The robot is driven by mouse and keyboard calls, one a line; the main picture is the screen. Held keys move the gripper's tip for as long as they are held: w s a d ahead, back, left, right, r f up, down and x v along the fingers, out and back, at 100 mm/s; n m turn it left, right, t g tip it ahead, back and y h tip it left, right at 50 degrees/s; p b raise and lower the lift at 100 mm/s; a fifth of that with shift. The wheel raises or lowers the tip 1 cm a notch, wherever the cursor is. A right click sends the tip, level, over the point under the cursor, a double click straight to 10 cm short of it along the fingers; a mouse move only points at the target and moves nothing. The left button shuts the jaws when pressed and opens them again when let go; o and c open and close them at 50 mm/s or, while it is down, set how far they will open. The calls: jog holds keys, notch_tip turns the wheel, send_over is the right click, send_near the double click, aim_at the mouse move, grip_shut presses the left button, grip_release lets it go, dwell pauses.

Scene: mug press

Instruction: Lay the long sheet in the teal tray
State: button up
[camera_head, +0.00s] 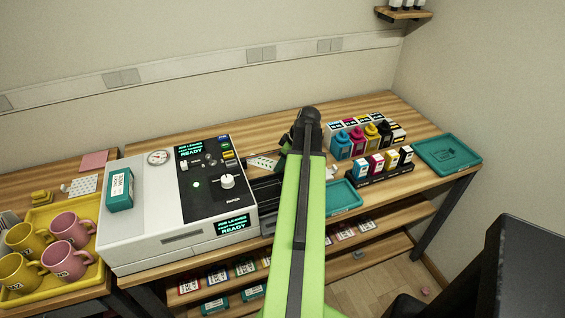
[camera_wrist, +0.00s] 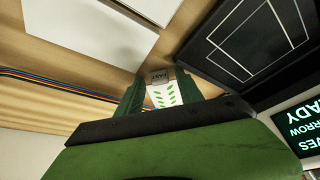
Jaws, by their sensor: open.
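A white sheet with green leaf marks (camera_head: 262,162) lies just left of my gripper (camera_head: 284,158) in the head view, behind the printer's dark right side. In the wrist view the sheet (camera_wrist: 165,97) shows between the two green fingers of my gripper (camera_wrist: 160,90), with a grey label at its far end. The fingers are open; whether they touch the sheet I cannot tell. A teal tray (camera_head: 343,198) is right of my arm, its left part hidden by the arm. Another teal tray (camera_head: 450,154) is at the table's right end. Both look empty.
A white and black printer (camera_head: 165,222) with a teal box (camera_head: 119,190) on top stands left of my arm. Ink bottles (camera_head: 372,134) and cartridges (camera_head: 377,168) stand right of my gripper. Mugs fill a yellow tray (camera_head: 88,282) at far left.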

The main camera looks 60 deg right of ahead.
jog(key=p+v, duration=1.1)
jog(key=v, duration=0.1)
jog(key=shift+r, duration=0.25)
jog(key=shift+o, duration=0.6)
jog(key=shift+s+p, duration=0.1)
jog(key=shift+p, duration=0.2)
jog(key=p+v, duration=0.5)
jog(key=b+x, duration=1.2)
jog(key=shift+d+f, duration=0.1)
jog(key=shift+f, duration=0.25)
jog(key=b+x, duration=0.5)
jog(key=shift+w+f, duration=0.1)
jog(key=shift+w, duration=0.1)
jog(key=shift+r, duration=0.2)
grip_shut()
